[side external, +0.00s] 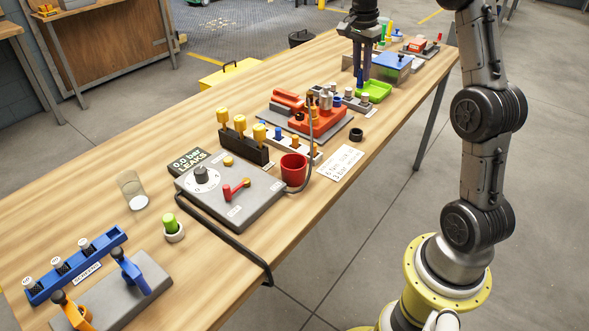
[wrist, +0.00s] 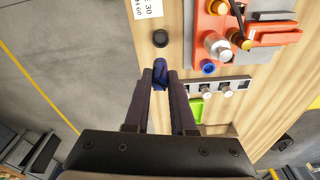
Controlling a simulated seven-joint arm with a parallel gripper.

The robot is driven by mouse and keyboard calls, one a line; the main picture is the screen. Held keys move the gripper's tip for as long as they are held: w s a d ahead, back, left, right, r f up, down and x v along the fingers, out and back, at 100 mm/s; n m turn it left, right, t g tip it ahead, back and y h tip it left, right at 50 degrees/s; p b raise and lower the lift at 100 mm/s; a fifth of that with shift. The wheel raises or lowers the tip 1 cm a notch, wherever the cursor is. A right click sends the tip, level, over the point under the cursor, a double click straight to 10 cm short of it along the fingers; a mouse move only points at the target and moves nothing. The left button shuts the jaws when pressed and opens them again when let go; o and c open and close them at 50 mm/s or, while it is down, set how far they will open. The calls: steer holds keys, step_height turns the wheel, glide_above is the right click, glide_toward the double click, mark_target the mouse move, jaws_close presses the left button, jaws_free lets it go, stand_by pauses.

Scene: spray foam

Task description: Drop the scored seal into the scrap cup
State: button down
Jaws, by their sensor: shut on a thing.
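My gripper (wrist: 160,76) is shut on a small dark blue piece (wrist: 160,70), held between the fingertips in the wrist view. I cannot tell whether this piece is the scored seal. In the side view my gripper (side external: 361,82) points down near the far part of the bench, left of a green tray (side external: 375,91); the held piece is not clear there. A red cup (side external: 293,172), likely the scrap cup, stands at the right edge of the grey leak-test panel, nearer the camera and apart from my gripper. Its inside is largely hidden.
A black ring (side external: 357,134) lies on the bench near its edge; it also shows in the wrist view (wrist: 160,38). An orange fixture (side external: 316,120) with upright parts and a dark hose stands between gripper and cup.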

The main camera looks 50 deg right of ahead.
stand_by(0.4)
steer(key=shift+w+d+f+m, duration=0.1)
steer(key=shift+w+m, duration=0.05)
steer(key=shift+m, duration=0.35)
steer(key=shift+f+m, duration=0.3)
steer(key=shift+f, duration=0.05)
steer(key=w+a+f, duration=0.2)
steer(key=a, duration=0.4)
steer(key=w+a+f, duration=0.1)
steer(key=a+f, duration=0.2)
steer(key=a, duration=0.3)
steer(key=n, duration=0.2)
glide_above(294, 171)
steer(key=w+d, duration=0.2)
steer(key=d, duration=0.2)
step_height(294, 171, down, 2)
steer(key=shift+f, duration=2.65)
steer(key=c, duration=0.7)
jaws_free()
